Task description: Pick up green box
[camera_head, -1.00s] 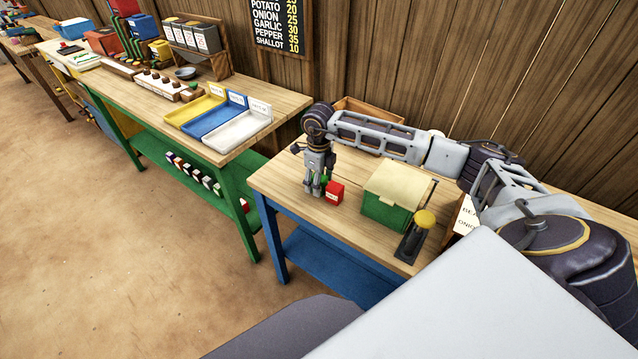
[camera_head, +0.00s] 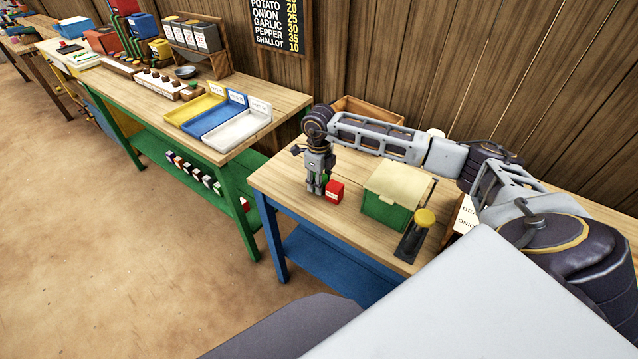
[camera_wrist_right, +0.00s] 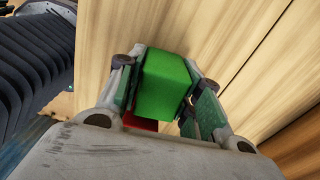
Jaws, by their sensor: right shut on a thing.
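A small green box (camera_wrist_right: 166,86) sits between the two fingers of my right gripper (camera_wrist_right: 160,100) in the right wrist view. The fingers are shut on it from both sides. In the head view my right gripper (camera_head: 317,188) points down at the blue-legged table, and only a sliver of the green box shows behind it. I cannot tell whether the box touches the tabletop. A small red box (camera_head: 335,191) stands right beside the gripper; part of it also shows in the right wrist view (camera_wrist_right: 140,124). My left gripper is not in view.
On the same table (camera_head: 290,183) stand a larger green container with a cream lid (camera_head: 388,207) and a dark device with a yellow knob (camera_head: 413,238). A wooden crate (camera_head: 368,108) is at the back. A green-legged table (camera_head: 276,98) with trays stands to the left.

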